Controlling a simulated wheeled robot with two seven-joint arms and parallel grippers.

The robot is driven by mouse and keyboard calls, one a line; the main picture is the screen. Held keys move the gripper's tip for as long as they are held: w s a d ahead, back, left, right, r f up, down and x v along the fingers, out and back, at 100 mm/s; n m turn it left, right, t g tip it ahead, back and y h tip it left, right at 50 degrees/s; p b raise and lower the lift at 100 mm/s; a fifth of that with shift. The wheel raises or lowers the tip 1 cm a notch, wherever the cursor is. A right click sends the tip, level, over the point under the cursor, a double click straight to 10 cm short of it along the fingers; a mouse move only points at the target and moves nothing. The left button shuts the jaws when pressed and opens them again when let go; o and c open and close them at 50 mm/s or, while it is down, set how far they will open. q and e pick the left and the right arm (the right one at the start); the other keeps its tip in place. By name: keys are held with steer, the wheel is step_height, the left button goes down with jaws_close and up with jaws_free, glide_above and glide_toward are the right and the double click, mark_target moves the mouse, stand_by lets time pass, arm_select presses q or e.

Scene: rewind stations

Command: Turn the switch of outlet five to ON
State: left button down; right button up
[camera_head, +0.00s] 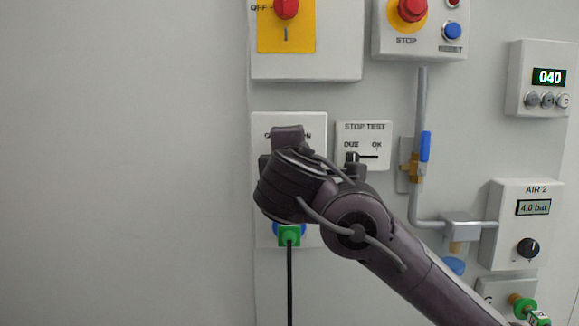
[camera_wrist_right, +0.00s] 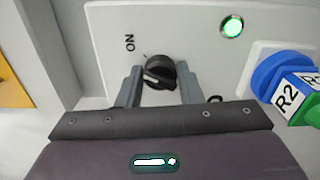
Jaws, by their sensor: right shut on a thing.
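In the right wrist view, a black rotary switch knob (camera_wrist_right: 156,83) with a pale pointer mark sits on a white outlet panel (camera_wrist_right: 190,22). The word ON is printed beside the knob, and the pointer lies on the ON side. My right gripper (camera_wrist_right: 160,74) is shut on the knob, one grey finger on each side. In the head view my right wrist covers the switch on the outlet panel (camera_head: 262,122); only parts of its lettering show. The outlet's number is not readable. My left gripper is not in view.
A green lamp (camera_wrist_right: 232,26) glows on the panel. A green plug (camera_head: 289,236) with a black cable sits in the blue socket below. A stop test box (camera_head: 362,133) and a pipe with a blue-handled valve (camera_head: 424,146) stand close right. The left wall is bare.

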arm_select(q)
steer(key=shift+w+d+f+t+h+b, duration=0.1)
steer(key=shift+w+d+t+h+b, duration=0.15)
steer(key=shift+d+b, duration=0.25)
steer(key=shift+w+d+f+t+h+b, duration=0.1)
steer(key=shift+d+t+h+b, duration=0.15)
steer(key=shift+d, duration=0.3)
arm_select(e)
steer(key=shift+f+m, duration=0.1)
steer(key=shift+m, duration=1.6)
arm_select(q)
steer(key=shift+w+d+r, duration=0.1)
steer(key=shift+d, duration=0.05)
arm_select(e)
steer(key=o, duration=1)
steer(key=shift+c, duration=0.2)
steer(key=shift+s, duration=0.1)
steer(key=s, duration=0.7)
steer(key=shift+s, duration=0.3)
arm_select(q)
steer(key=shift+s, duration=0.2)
